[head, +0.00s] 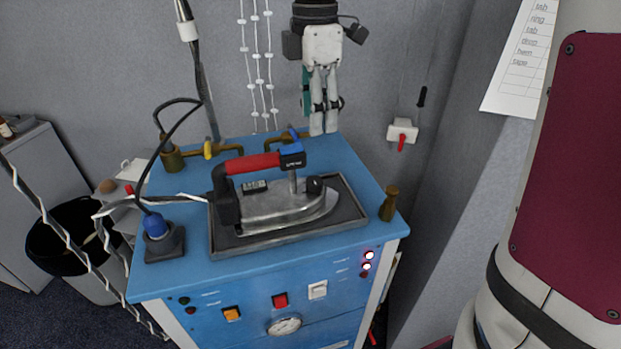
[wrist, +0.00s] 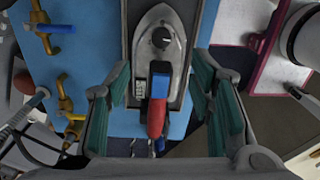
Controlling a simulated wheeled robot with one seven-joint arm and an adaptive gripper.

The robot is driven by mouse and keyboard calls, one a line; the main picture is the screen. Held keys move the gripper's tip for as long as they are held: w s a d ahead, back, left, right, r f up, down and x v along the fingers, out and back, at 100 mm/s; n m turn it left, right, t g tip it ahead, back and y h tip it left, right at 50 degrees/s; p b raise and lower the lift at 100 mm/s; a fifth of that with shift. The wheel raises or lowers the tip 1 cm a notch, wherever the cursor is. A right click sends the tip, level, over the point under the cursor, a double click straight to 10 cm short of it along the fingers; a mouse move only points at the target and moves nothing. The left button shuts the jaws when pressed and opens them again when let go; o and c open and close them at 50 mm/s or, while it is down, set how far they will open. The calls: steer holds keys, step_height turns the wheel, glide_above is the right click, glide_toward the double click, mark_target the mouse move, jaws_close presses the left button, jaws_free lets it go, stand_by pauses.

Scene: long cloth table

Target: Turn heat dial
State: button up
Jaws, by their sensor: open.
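The iron (head: 285,205) lies flat on a dark rest pad (head: 355,222) on the blue cabinet top. It has a red handle (head: 253,163) and a blue-topped black part at the handle's front end. The heat dial (head: 315,184) is a small black knob near the iron's nose; it also shows in the wrist view (wrist: 162,38) with a light mark on it. My gripper (head: 324,130) hangs pointing down, behind the iron in the head view. In the wrist view my gripper (wrist: 160,95) is open and empty, its green-padded fingers apart on either side of the iron. The dial is beyond the fingertips, untouched.
The blue cabinet (head: 370,252) carries a blue plug (head: 155,226), brass valves (head: 172,158) and a brass post (head: 389,204). The iron's cable runs left. A wall switch (head: 402,132) is at right. A black bin (head: 80,235) stands at left.

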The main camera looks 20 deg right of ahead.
mark_target(314, 180)
steer(key=f, duration=0.4)
steer(key=f+p, duration=0.1)
steer(key=f, duration=0.8)
steer(key=shift+s+a+f, duration=0.1)
steer(key=shift+s+f, duration=0.15)
steer(key=shift+f, duration=0.1)
jaws_close()
steer(key=shift+p, duration=0.3)
